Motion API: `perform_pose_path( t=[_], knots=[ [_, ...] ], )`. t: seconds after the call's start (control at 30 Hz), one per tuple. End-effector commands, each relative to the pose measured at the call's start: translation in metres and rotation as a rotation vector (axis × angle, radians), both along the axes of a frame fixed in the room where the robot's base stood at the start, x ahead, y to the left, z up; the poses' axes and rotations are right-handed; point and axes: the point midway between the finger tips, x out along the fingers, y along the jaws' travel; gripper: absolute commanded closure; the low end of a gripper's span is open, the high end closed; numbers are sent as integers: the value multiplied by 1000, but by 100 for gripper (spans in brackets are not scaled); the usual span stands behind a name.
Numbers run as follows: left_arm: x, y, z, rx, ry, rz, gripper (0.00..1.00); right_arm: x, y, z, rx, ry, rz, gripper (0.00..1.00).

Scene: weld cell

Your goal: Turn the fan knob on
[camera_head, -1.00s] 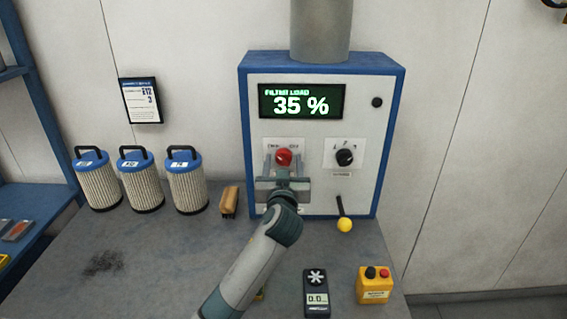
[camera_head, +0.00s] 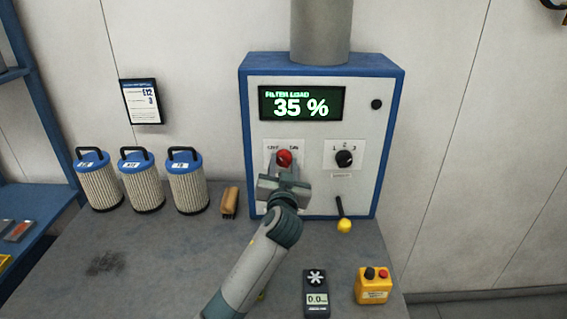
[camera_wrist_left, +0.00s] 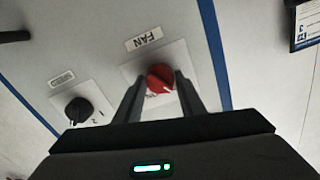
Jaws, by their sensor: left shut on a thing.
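The red fan knob (camera_head: 284,158) is on the left of the control panel's white face. In the left wrist view the red knob (camera_wrist_left: 160,78) shows under a label reading FAN, with a white pointer mark on it. My left gripper (camera_head: 284,168) reaches up to the panel, its fingers around the knob. In the left wrist view the two fingers (camera_wrist_left: 158,95) stand on either side of the red knob, shut on it. The gripper hides the part of the panel below the knob. My right gripper is not in view.
A black selector knob (camera_head: 344,158) sits right of the red one, above a yellow-tipped lever (camera_head: 344,224). The display (camera_head: 302,103) reads FILTER LOAD 35 %. Several filters (camera_head: 141,180) and a brush (camera_head: 229,201) stand left. A meter (camera_head: 316,293) and yellow button box (camera_head: 374,285) lie in front.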

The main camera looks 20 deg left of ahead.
Motion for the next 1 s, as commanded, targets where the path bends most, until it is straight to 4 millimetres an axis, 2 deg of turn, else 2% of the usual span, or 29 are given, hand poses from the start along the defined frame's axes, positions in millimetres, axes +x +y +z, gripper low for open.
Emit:
perform_pose_path(
  t=[1.0],
  knots=[
    [0, 0, 4, 919, 265, -1, 86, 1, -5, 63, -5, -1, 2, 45]
  ],
)
